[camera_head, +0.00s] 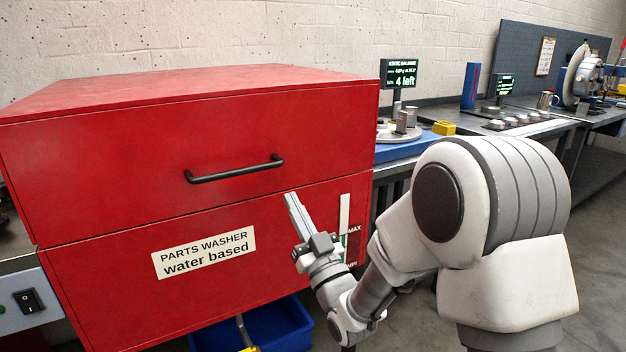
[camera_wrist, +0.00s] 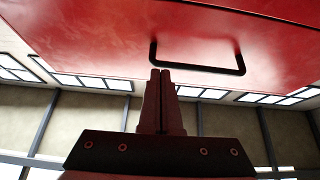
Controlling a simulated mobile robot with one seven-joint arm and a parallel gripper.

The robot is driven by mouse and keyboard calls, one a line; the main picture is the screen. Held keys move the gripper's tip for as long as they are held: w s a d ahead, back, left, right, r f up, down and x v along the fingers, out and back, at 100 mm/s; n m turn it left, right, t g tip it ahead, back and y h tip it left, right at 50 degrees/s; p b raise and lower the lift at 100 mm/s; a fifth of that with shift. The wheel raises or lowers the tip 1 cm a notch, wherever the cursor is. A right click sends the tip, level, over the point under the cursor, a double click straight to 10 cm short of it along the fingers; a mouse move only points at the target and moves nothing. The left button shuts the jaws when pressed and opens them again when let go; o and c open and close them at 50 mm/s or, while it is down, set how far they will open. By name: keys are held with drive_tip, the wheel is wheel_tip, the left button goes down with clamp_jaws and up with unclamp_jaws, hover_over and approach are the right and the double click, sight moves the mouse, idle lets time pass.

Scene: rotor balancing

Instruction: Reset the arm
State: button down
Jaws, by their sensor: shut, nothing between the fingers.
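My gripper (camera_head: 290,205) is in front of the red parts washer (camera_head: 120,240), with its fingers pointing up toward the black handle (camera_head: 235,169) on the washer's upper part. The fingers are together with nothing between them. In the wrist view my gripper (camera_wrist: 160,75) points up at the red lid front, and the handle (camera_wrist: 200,68) is just beyond the fingertips, to the right. The fingertips look apart from the handle in the head view. My arm reaches in from the right and is bent low in front of the washer.
A workbench (camera_head: 440,110) to the right holds a balance with a screen reading "4 left" (camera_head: 398,74), a yellow block (camera_head: 444,128) and several metal discs. A blue bin (camera_head: 275,325) is below the washer. A power switch box (camera_head: 28,300) is at the left.

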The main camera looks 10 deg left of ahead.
drive_tip(key=s+d+m+g+h, duration=0.3)
drive_tip(key=d+m+g+h, duration=0.15)
drive_tip(key=d+h, duration=1.1)
drive_tip(key=s+d+f+m+g, duration=0.2)
drive_tip(key=s+d+g, duration=0.3)
drive_tip(key=s, duration=0.7)
drive_tip(key=s+d+f+m+g, duration=0.2)
drive_tip(key=s+d+g, duration=0.2)
drive_tip(key=s+d, duration=0.55)
wheel_tip(320, 180, up, 28)
drive_tip(key=s+a+p, duration=0.1)
drive_tip(key=a+p, duration=0.1)
drive_tip(key=p, duration=2.6)
drive_tip(key=shift+s+f, duration=0.15)
drive_tip(key=shift+s, duration=0.05)
drive_tip(key=shift+t, duration=0.25)
